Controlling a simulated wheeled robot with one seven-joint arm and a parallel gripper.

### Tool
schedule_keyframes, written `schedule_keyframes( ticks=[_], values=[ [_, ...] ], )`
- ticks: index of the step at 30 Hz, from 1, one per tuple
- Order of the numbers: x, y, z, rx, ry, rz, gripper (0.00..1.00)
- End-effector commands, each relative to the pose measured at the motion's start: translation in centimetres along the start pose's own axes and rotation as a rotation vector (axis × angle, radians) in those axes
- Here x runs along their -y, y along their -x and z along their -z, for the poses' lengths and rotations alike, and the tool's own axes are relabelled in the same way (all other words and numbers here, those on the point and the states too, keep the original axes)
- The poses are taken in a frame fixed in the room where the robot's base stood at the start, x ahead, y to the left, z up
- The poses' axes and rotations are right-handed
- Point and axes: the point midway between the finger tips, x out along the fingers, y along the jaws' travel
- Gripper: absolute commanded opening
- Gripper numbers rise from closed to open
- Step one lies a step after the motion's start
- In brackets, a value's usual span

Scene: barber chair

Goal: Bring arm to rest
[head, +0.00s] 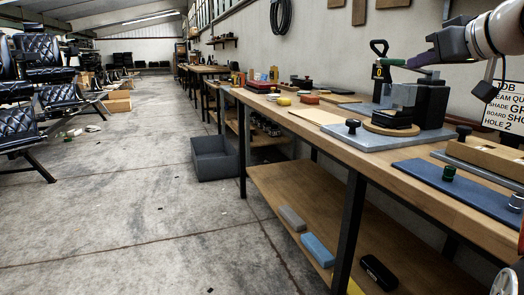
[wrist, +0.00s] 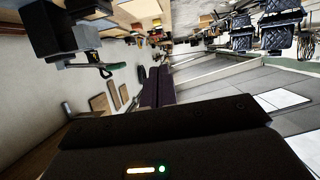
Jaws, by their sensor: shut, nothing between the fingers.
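My gripper (head: 416,60) is at the upper right in the head view, held in the air above the workbench (head: 300,110) and reaching leftward. In the wrist view its two dark fingers (wrist: 159,74) lie side by side, shut, with nothing seen between them. In the head view the fingertips appear close to a green handle (head: 392,62) on a dark clamp-like fixture (head: 418,102). I cannot tell the exact gap. In the wrist view the green handle (wrist: 112,67) stands apart, left of the fingers.
A grey plate (head: 345,137) under the fixture and a blue mat (head: 440,182) with knobs lie on the bench. A sign (head: 503,105) is by the wall at right. A grey bin (head: 213,160) stands on the floor. Black padded chairs (head: 45,60) stand left. The middle floor is mostly clear.

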Motion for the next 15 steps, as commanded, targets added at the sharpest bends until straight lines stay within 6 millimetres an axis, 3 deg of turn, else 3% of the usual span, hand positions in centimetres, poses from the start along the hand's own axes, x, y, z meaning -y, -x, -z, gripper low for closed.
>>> schedule_keyframes(
  ticks=[8,11,15],
  values=[
    [5.2,-2.4,-4.6,0.151,-0.112,-0.009,0.00],
    [7.9,-3.0,-7.5,0.229,-0.160,-0.021,0.00],
    [12.7,-2.9,-14.0,0.369,-0.228,-0.059,0.00]
  ],
)
